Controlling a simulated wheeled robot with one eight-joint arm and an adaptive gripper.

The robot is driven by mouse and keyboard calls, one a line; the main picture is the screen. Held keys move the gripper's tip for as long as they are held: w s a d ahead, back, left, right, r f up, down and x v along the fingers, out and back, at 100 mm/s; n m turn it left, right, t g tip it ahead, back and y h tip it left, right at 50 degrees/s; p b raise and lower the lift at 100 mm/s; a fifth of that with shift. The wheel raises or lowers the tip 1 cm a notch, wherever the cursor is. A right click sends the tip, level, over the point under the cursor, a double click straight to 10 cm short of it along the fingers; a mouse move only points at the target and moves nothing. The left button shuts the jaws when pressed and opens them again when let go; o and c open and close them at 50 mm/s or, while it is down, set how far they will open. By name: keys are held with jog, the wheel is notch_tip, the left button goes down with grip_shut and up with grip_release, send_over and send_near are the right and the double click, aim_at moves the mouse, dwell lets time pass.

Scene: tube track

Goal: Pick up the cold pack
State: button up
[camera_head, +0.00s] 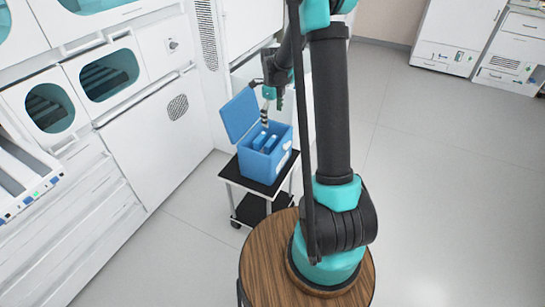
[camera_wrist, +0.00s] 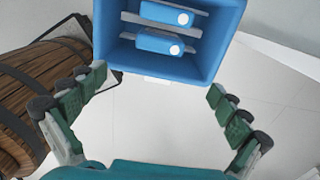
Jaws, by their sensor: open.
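Two blue cold packs, each with a white round spot, lie side by side in an open blue cooler box (camera_wrist: 228,40). In the wrist view one pack (camera_wrist: 155,13) is at the top and the other (camera_wrist: 155,42) is just below it, with grey strips beside them. In the head view the packs (camera_head: 269,144) show inside the box (camera_head: 276,163), whose lid (camera_head: 240,113) stands open to the left. My gripper (camera_wrist: 160,82) is open and empty, its green fingers spread wide below the box in the wrist view. In the head view my gripper (camera_head: 271,103) is above the box's far side.
The box stands on a small black-topped cart (camera_head: 234,174) with a lower shelf. White cabinets with rounded teal-framed windows (camera_head: 109,76) line the left. More white cabinets (camera_head: 458,35) stand at the far right. The pale floor (camera_head: 430,180) on the right is clear.

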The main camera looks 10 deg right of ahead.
aim_at(272, 140)
notch_tip(272, 140, down, 12)
jog(key=shift+r, duration=0.1)
jog(key=shift+w+a+f, duration=0.1)
jog(key=shift+a+f, duration=0.05)
jog(key=shift+f, duration=1.2)
jog(key=shift+w+a+f, duration=0.1)
jog(key=shift+a+f, duration=0.05)
jog(key=shift+f, duration=1.15)
jog(key=shift+c, duration=0.5)
jog(key=c, duration=1.1)
notch_tip(272, 140, up, 20)
jog(key=shift+r, duration=0.1)
